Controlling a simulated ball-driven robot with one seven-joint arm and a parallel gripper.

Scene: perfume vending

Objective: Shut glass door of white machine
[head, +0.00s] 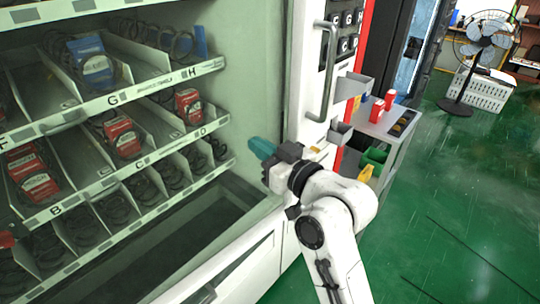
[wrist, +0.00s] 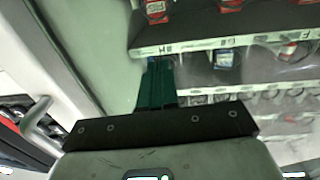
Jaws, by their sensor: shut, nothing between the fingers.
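The white machine (head: 262,255) fills the left and middle of the head view, with shelves of packets behind its front. Its upright handle (head: 327,75) is on the white panel at the right; a handle also shows at the left of the wrist view (wrist: 38,118). I cannot clearly make out the glass door's pane or whether it stands ajar. My gripper (head: 262,148) is shut and empty, its teal fingers at the right side of the shelf window, below and left of the handle. The fingers also show in the wrist view (wrist: 155,85), pointing toward the shelves.
Right of the machine stands a grey cart (head: 385,125) with small boxes, and a green bin (head: 375,156). A fan (head: 485,45) is farther back. The green floor (head: 460,220) at the right is clear.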

